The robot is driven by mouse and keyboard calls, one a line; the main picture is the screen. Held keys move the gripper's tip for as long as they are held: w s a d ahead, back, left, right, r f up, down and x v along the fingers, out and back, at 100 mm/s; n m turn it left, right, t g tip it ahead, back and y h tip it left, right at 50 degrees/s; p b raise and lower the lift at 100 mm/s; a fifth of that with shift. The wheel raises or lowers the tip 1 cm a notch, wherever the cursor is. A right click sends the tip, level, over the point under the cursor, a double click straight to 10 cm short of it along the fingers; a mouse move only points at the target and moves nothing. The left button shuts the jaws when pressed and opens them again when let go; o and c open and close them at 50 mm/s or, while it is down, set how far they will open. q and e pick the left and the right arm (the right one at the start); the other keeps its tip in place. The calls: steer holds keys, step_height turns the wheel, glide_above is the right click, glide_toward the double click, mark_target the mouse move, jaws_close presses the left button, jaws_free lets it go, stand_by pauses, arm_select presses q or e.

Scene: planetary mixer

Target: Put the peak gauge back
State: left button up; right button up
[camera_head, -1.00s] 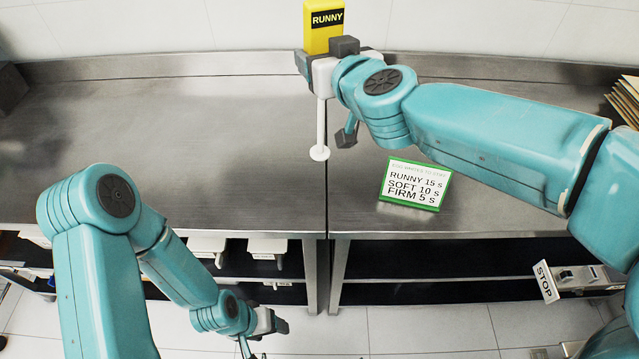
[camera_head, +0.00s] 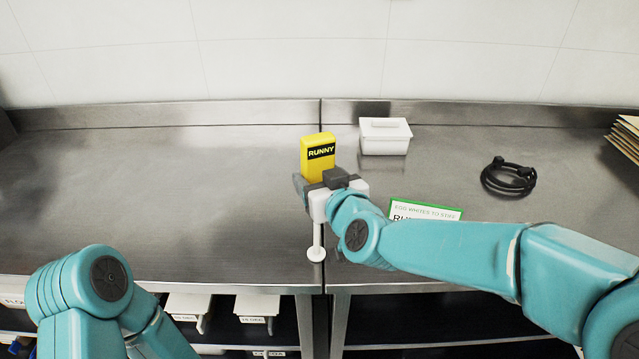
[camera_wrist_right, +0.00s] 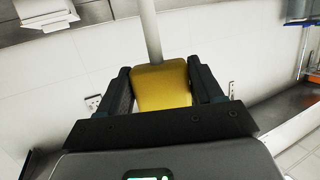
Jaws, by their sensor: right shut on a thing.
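The peak gauge is a yellow block labelled RUNNY (camera_head: 318,158) with a thin white rod below it that ends in a round white foot (camera_head: 316,254). My right gripper (camera_head: 318,190) is shut on the gauge and holds it upright over the steel worktop, near the seam. I cannot tell whether the foot touches the worktop. In the right wrist view the yellow block (camera_wrist_right: 162,86) sits between the two dark fingers, and its white rod runs toward the top of the picture. My left arm is at the lower left; its gripper is out of view.
A white lidded box (camera_head: 385,138) stands behind the gauge to the right. A coiled black cable (camera_head: 509,177) lies further right. A green-framed sign (camera_head: 425,211) is partly hidden by my right arm. Brown folders (camera_head: 625,137) stand at the right edge. The left worktop (camera_head: 160,190) is clear.

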steer(key=shift+s+d, duration=0.15)
steer(key=shift+f, duration=0.1)
steer(key=o, duration=1.5)
steer(key=shift+f, duration=0.1)
steer(key=shift+r, duration=0.4)
steer(key=v, duration=1.1)
steer(key=shift+s+d, duration=0.15)
steer(key=shift+s, duration=0.25)
steer(key=shift+w+f, duration=0.1)
steer(key=shift+s, duration=0.25)
